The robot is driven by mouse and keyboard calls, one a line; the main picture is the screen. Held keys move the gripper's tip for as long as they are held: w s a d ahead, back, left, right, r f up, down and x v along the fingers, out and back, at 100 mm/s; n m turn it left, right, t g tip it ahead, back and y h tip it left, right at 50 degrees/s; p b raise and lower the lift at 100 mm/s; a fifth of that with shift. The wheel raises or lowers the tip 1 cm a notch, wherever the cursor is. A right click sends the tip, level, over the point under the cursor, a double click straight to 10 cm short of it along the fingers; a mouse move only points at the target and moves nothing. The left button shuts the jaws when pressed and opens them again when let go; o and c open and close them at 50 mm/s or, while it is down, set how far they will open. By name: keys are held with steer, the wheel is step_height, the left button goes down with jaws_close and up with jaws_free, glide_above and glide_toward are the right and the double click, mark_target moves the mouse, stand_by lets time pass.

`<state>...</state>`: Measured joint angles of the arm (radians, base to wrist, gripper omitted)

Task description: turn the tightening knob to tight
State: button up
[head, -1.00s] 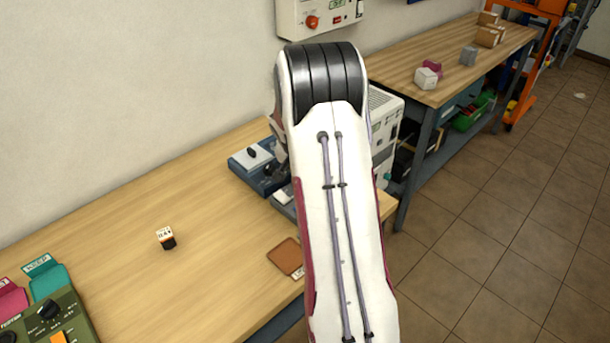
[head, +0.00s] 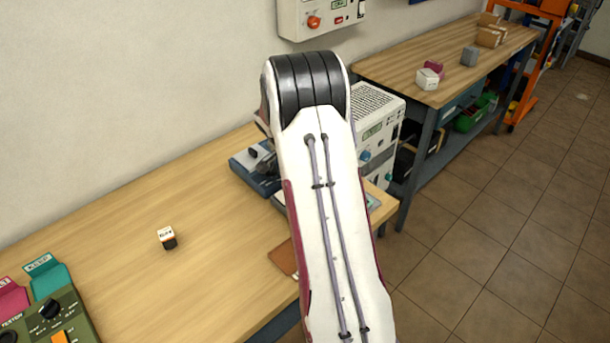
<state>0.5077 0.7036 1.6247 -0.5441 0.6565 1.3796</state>
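A blue device (head: 239,166) with a pale top stands at the back of the wooden bench, against the wall side. A small black knob (head: 253,152) shows on its top; I cannot read any mark on it or tell if it is the tightening knob. My arm crosses the middle of the view and hides the device's right part. Dark parts beside the arm, over the device, seem to be my gripper (head: 266,170). Its fingers cannot be made out, nor whether they touch the knob.
A white cabinet (head: 374,125) with knobs stands right of my arm. A small labelled block (head: 167,238) and a brown pad (head: 283,258) lie on the bench (head: 130,215). A green tester (head: 45,318) is at the lower left. A wall box (head: 318,17) hangs above.

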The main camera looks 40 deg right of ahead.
stand_by(0.4)
steer(key=o, duration=1.1)
steer(key=shift+v, duration=6.05)
